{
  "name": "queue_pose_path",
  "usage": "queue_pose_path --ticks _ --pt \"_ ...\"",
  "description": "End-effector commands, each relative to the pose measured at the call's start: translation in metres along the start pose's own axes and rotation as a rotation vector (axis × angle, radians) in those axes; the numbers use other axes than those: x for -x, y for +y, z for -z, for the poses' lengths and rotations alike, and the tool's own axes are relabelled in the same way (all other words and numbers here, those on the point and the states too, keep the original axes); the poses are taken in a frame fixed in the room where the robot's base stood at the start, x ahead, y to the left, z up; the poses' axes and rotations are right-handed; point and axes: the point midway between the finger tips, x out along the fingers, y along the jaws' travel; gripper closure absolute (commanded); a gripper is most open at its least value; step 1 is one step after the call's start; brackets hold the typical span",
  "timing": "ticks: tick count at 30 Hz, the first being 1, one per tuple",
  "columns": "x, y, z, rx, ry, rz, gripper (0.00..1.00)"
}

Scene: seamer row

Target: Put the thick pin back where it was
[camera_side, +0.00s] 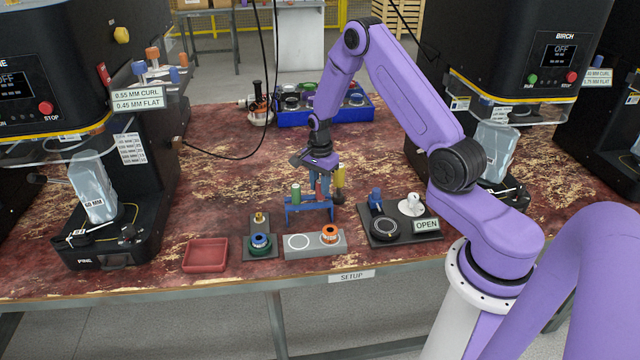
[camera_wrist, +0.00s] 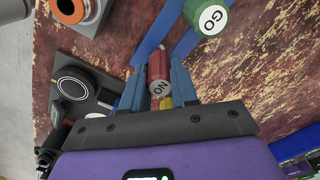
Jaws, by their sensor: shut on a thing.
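A red pin (camera_wrist: 158,66) with a grey end marked "NO" sits between the blue fingers of my gripper (camera_wrist: 157,85) in the wrist view. My gripper (camera_side: 322,182) is shut on it. In the side view the red pin (camera_side: 319,191) shows at the blue rack (camera_side: 308,208); I cannot tell whether it is seated or just above. A green pin (camera_side: 296,192) stands at the rack's left; its end reads "GO" in the wrist view (camera_wrist: 212,20). Which pin is thicker is not clear. A yellow pin-like piece (camera_side: 339,177) shows at the rack's right, partly hidden.
In front of the rack is a grey block (camera_side: 315,252) with an orange ring (camera_side: 329,235). A dark plate (camera_side: 398,238) with an "OPEN" sign lies right, a red tray (camera_side: 205,256) left. A blue bin (camera_side: 325,117) stands behind. Seamer machines flank the table.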

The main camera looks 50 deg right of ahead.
Motion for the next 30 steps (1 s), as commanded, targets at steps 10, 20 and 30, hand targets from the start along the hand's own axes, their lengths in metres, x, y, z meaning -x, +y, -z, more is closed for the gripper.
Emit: queue_pose_path --ticks 10,20,30 --pt "-0.0029 0.0002 -0.0001 0.000 0.000 -0.001 0.98" --pt "-0.0081 0.0000 0.0000 0.000 0.000 0.000 0.46" --pt "-0.0055 -0.0001 0.0000 0.000 0.000 0.000 0.46"
